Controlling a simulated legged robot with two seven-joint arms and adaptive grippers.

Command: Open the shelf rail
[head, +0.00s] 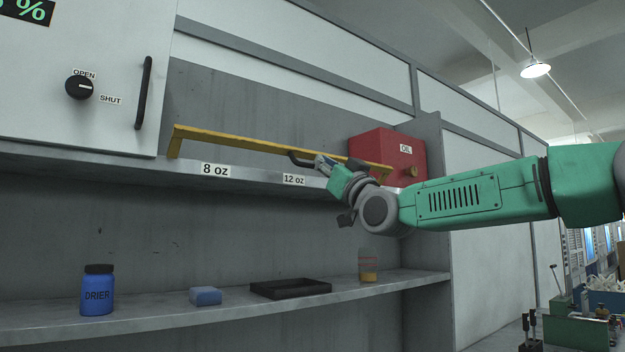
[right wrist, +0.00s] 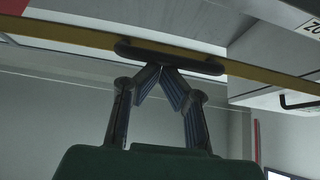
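The yellow shelf rail (head: 240,141) runs across the front of the upper shelf, above the 8 oz and 12 oz labels. Its black handle (head: 298,157) sticks out near the right part. The rail (right wrist: 60,33) and handle (right wrist: 150,50) also cross the top of the right wrist view. My right gripper (head: 322,162) is at the handle. In the right wrist view its fingers (right wrist: 163,68) come together with their tips meeting at the handle's edge; I see nothing clearly pinched between them. The handle's far side is hidden. My left gripper is out of view.
A red OIL box (head: 387,149) stands behind the rail's right end. A white cabinet door with a black handle (head: 143,93) is at left. The lower shelf (head: 240,308) holds a blue DRIER jar (head: 97,291), a blue block (head: 205,296), a black tray (head: 290,289) and a small jar (head: 368,267).

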